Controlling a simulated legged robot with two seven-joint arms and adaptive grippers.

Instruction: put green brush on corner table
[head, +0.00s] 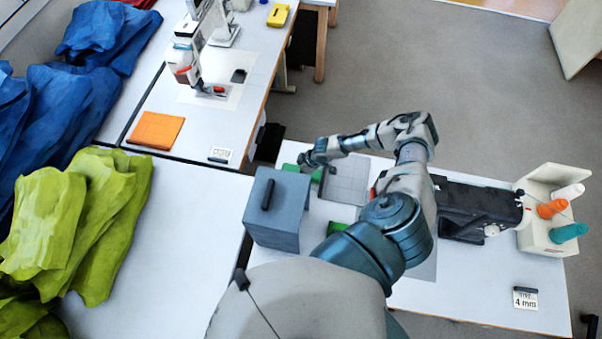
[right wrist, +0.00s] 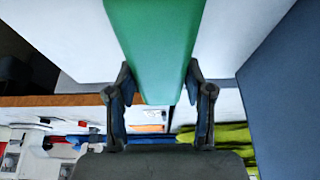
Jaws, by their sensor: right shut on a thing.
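My right gripper (head: 304,160) is over the back left of the right-hand table (head: 470,296), by a grey-blue box. In the right wrist view its two fingers (right wrist: 162,92) are shut on a long, smooth green thing, which I take for the green brush (right wrist: 155,40). In the head view green (head: 290,167) shows beside the fingers, partly hidden by the gripper. Another green piece (head: 337,228) lies nearer, partly behind my arm. I cannot tell which table is the corner table. My left gripper is out of view.
The grey-blue box (head: 283,225) with a black handle stands close to my right gripper. A black sewing machine (head: 475,203) and a spool stand (head: 545,240) are to the right. The left table (head: 185,235) has bare room beside lime cloth (head: 75,225). An orange pad (head: 155,130) lies behind.

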